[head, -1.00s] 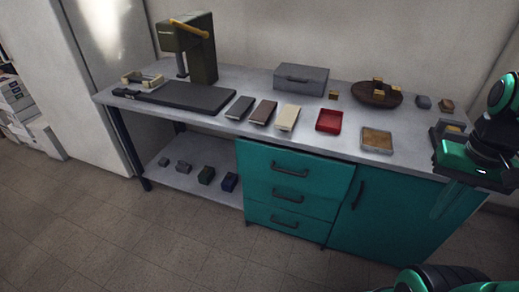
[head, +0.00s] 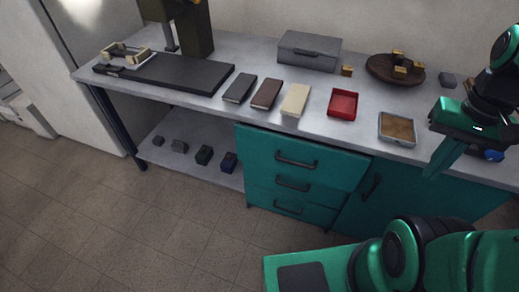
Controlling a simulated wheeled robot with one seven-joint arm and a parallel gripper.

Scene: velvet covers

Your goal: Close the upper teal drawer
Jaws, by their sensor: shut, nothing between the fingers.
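The upper teal drawer (head: 300,157) is the top one in a stack of three under the grey worktop. Its front juts out past the drawer fronts below it, so it stands partly open. Its dark bar handle (head: 297,160) faces me. My gripper (head: 432,172) is at the right, pointing down in front of the teal cupboard door (head: 385,200). It is shut and empty, to the right of the drawer and apart from it. The middle drawer (head: 291,185) and the bottom drawer (head: 288,208) look closed.
The worktop (head: 225,115) holds several notebooks, a red tray (head: 343,104), a cork-filled tray (head: 397,128), a grey case (head: 308,50) and a round wooden board (head: 380,69). Small blocks lie on the low shelf (head: 190,165). The floor before the drawers is clear.

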